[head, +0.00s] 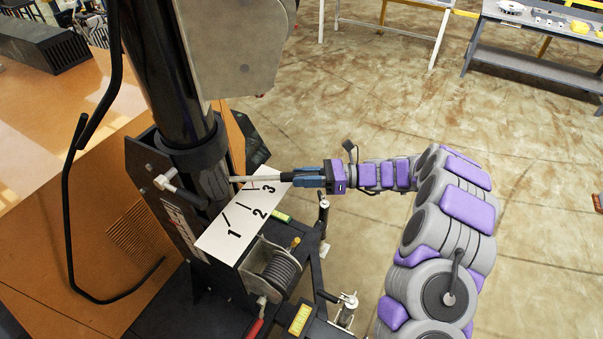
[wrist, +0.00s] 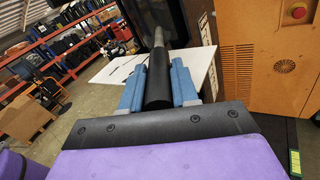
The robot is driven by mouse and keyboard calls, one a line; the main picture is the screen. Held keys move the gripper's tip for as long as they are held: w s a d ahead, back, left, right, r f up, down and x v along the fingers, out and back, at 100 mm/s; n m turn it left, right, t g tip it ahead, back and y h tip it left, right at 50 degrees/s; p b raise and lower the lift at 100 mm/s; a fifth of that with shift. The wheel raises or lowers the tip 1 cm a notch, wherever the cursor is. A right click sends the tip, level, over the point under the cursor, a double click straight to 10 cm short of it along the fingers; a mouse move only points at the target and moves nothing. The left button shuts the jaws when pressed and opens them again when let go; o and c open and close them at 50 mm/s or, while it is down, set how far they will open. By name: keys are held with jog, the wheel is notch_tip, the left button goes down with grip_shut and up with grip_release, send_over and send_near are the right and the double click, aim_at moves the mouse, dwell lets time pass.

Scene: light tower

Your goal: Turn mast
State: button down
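The mast (head: 165,75) is a thick black upright tube held in a black collar on the tower base. A thin grey rod, the mast handle (head: 255,178), sticks out from it to the right, above a white plate (head: 228,222) marked 1, 2 and 3. The rod lies by the 3 mark. My gripper (head: 300,178) is at the rod's outer end. In the wrist view the handle's black grip (wrist: 158,88) lies between the two blue fingers of my gripper (wrist: 158,82), which seem to close on it from both sides. The white plate (wrist: 197,65) shows behind.
A winch with a cable drum (head: 275,270) and a red-handled crank (head: 257,322) stand below the plate. A bent black bar (head: 70,220) and an orange housing (head: 60,240) are at left. The floor (head: 340,110) behind my arm is clear up to the workbench (head: 530,65).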

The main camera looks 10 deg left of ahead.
jog(key=shift+s+d+f, duration=0.1)
jog(key=c, duration=1.2)
grip_release()
jog(key=o, duration=0.3)
jog(key=shift+o, duration=0.2)
jog(key=v, duration=1.7)
jog(key=shift+b, duration=0.4)
jog(key=shift+d, duration=0.1)
